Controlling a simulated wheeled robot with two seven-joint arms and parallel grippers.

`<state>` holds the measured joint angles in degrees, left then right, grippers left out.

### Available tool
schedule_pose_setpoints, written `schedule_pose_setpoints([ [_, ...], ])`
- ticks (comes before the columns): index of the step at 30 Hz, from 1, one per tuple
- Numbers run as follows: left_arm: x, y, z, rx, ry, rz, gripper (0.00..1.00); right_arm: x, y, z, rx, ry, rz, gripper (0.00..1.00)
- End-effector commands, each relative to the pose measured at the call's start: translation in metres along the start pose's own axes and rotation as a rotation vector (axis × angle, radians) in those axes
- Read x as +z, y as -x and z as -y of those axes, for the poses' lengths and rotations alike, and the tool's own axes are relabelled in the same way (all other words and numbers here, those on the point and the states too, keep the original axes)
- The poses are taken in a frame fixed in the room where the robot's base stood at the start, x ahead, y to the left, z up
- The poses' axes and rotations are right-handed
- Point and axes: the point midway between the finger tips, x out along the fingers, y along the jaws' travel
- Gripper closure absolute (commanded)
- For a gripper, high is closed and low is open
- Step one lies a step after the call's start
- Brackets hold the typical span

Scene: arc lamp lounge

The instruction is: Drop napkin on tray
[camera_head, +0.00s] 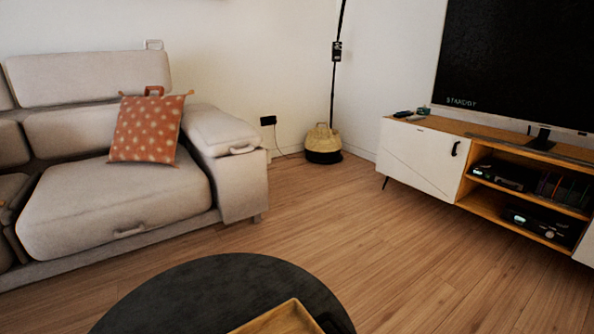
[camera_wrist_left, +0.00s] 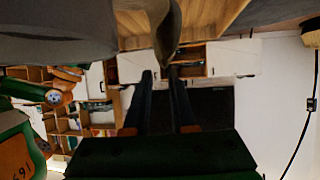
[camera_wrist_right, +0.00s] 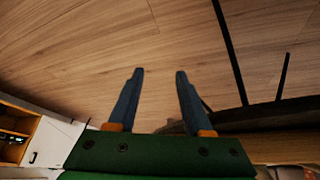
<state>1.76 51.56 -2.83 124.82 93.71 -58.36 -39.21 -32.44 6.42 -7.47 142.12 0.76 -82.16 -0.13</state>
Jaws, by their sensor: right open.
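The wooden tray (camera_head: 275,320) is at the bottom edge of the head view, on a round dark table (camera_head: 200,290); only its far corner shows. In the left wrist view, which is upside down, the tray's wood (camera_wrist_left: 218,18) shows at the top. A grey-brown cloth, seemingly the napkin (camera_wrist_left: 166,28), hangs from the fingertips of my left gripper (camera_wrist_left: 161,73) in front of the tray. The fingers are close together on its narrow end. My right gripper (camera_wrist_right: 159,72) is open and empty over the wooden floor. Neither gripper is clearly visible in the head view.
A grey sofa (camera_head: 110,205) with an orange cushion (camera_head: 147,128) stands at the left. A white and wood TV cabinet (camera_head: 420,152) is at the right.

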Motion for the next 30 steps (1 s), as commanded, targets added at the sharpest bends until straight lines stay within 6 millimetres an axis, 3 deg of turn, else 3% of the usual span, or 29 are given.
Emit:
schedule_pose_setpoints([
  [8, 0.0000, 0.0000, 0.0000, 0.000, 0.000, 0.000, 0.60, -0.0001, -0.0002, 0.0000, 0.000, 0.000, 0.000, 0.50],
  [12, 0.0000, 0.0000, 0.0000, 0.000, 0.000, 0.000, 0.25, -0.0001, -0.0002, 0.0000, 0.000, -0.001, 0.000, 0.50],
  [18, 0.0000, 0.0000, 0.0000, 0.000, 0.000, 0.000, 0.25, -0.0003, -0.0002, -0.0001, 0.000, -0.001, -0.001, 0.50],
  [19, 0.0000, 0.0000, 0.0000, 0.000, 0.000, 0.000, 0.23, -0.0003, -0.0002, -0.0001, 0.000, -0.001, -0.001, 0.50],
  [21, 0.0000, 0.0000, 0.0000, 0.000, 0.000, 0.000, 0.04, -0.0003, -0.0003, -0.0002, 0.000, -0.001, -0.001, 0.50],
  [22, 0.0001, 0.0000, 0.0000, 0.000, 0.000, 0.000, 0.00, -0.0003, -0.0003, -0.0002, 0.000, -0.001, -0.001, 0.50],
  [30, -0.0022, 0.0016, 0.0000, 0.000, 0.000, 0.006, 0.00, 0.0033, -0.0033, 0.0000, 0.000, 0.001, 0.019, 0.50],
])
